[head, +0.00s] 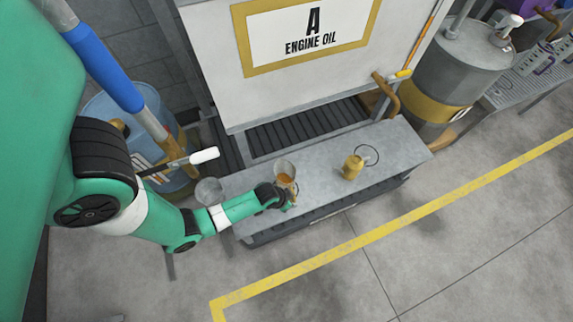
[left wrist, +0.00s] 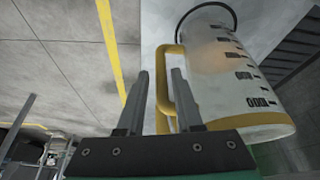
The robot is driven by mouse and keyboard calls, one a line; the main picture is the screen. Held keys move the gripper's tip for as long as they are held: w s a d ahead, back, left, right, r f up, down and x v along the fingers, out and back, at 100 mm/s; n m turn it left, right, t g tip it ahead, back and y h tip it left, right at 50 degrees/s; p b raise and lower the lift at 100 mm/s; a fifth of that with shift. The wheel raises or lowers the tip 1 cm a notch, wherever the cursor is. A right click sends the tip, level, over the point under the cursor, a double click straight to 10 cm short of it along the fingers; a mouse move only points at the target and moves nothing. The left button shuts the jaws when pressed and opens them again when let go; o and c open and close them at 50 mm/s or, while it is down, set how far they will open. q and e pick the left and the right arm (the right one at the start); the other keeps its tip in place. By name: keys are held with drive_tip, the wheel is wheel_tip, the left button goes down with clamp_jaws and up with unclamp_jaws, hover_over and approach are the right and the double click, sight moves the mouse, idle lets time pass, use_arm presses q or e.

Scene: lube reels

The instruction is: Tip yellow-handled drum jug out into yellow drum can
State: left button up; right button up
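The yellow-handled jug (head: 285,168) is a clear, graduated vessel with amber content, standing on the grey bench. It shows large in the left wrist view (left wrist: 225,75), with its yellow handle (left wrist: 162,82) toward my gripper. My left gripper (left wrist: 162,85) is open, its two fingers on either side of the handle, with gaps visible; contact cannot be told. In the head view my left gripper (head: 288,196) is at the jug's near side. The yellow drum can (head: 352,168) stands on the bench right of the jug, a thin dark loop beside it. My right gripper is not in view.
The bench top (head: 325,187) is clear between jug and can. A grey vessel (head: 209,191) stands at its left end, close to my left arm. The engine oil panel (head: 310,35) rises behind. A blue drum (head: 165,165) is at left, a grey drum (head: 455,75) at back right.

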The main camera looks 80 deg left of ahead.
use_arm(q)
drive_tip(key=b+x, duration=0.3)
drive_tip(key=x, duration=0.1)
drive_tip(key=shift+w+a+f, duration=0.1)
drive_tip(key=shift+f, duration=0.1)
drive_tip(key=shift+r, duration=0.15)
clamp_jaws()
idle(0.9)
